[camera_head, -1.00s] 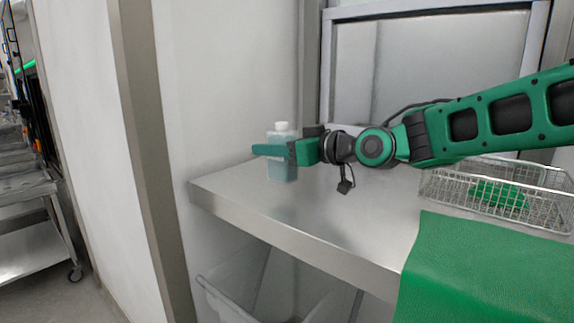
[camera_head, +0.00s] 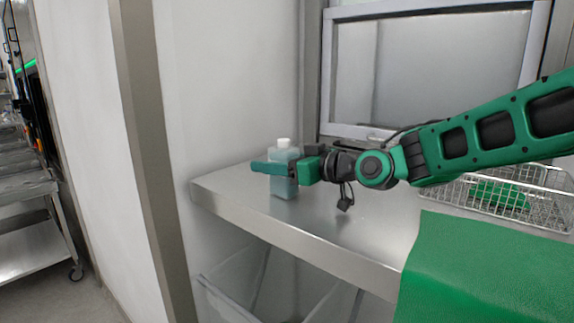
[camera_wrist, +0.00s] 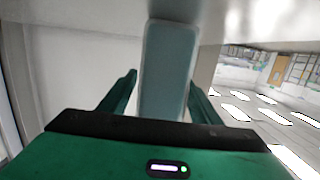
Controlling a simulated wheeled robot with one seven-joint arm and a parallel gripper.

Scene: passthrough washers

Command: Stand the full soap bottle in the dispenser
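The soap bottle (camera_head: 286,188) is a pale teal, boxy bottle with a white cap. It is upright over the left end of the steel counter. My gripper (camera_head: 272,168) reaches it from the right with its fingers around its sides, and one green finger crosses its front. In the wrist view the bottle (camera_wrist: 168,72) stands between the two green fingers (camera_wrist: 164,85), close to both. Whether its base touches the counter I cannot tell. No dispenser can be made out in either view.
The steel counter (camera_head: 235,203) has bare room in its middle. A wire basket (camera_head: 540,205) with green items stands at the right behind a green cloth (camera_head: 475,275). A wall and a post border the left end. A bin (camera_head: 235,295) shows below, and a cart (camera_head: 35,250) stands far left.

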